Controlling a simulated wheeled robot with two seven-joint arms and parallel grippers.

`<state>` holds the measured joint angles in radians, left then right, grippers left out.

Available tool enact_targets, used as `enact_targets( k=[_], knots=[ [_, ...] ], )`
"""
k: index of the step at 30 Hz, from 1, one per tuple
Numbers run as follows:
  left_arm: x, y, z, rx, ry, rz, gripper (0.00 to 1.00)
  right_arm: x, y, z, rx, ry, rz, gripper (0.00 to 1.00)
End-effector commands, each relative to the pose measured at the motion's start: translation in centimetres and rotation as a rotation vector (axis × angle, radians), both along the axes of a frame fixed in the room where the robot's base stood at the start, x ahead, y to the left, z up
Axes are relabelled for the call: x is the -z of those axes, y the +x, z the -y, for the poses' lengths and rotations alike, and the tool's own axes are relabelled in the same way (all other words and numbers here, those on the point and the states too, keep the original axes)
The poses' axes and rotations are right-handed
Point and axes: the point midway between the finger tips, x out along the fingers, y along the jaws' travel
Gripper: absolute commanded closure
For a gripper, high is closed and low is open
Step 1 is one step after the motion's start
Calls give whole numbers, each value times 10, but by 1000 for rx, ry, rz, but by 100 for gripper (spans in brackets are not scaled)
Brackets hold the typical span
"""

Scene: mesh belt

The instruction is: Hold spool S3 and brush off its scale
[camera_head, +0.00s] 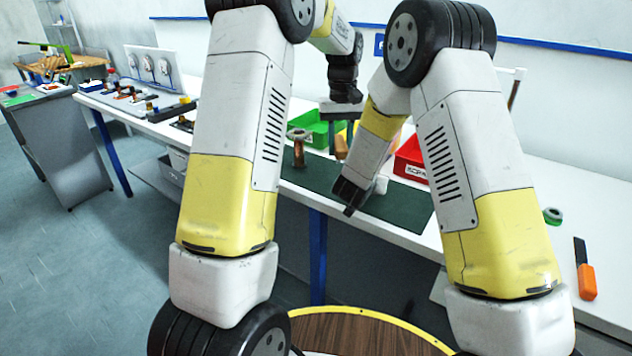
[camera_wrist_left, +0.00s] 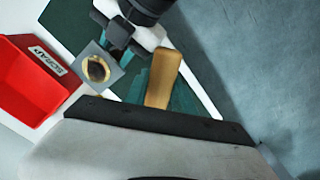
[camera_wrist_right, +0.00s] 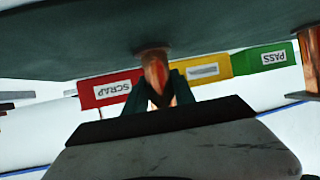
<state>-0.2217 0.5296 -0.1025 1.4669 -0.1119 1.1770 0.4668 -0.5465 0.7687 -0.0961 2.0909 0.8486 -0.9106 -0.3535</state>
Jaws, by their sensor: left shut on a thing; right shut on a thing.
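My left gripper (camera_head: 340,124) points down over the green mat (camera_head: 408,203). In the left wrist view it is shut on the wooden handle of the brush (camera_wrist_left: 164,80); the bristles are not clearly visible. The wood also shows in the head view (camera_head: 341,147). My right gripper (camera_wrist_right: 157,94) is low over the mat and shut on a copper spool (camera_wrist_right: 155,70). In the left wrist view a grey square with a round brown-gold centre (camera_wrist_left: 97,69) lies by the right gripper's fingers, beside the brush. No S3 mark is readable. My right arm hides the held spool in the head view.
Another copper spool (camera_head: 299,150) stands upright on the mat at left. A green bin (camera_head: 315,132), a yellow bin (camera_wrist_right: 203,70) and a red SCRAP bin (camera_head: 410,160) line the back. A tool with an orange handle (camera_head: 586,282) and a green roll (camera_head: 552,216) lie on the right.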

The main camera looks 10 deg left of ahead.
Motion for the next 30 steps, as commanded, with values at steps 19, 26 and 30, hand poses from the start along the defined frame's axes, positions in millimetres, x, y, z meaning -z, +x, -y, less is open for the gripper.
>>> enact_targets(
  k=[19,26,30],
  knots=[
    [-51,28,106,-105,-1,-5,100,0,0,0,0,0,0,100],
    [-50,27,106,-104,0,-4,100,0,0,0,0,0,0,100],
    [-41,27,106,-104,-1,-5,100,0,0,0,0,0,0,100]
  ],
)
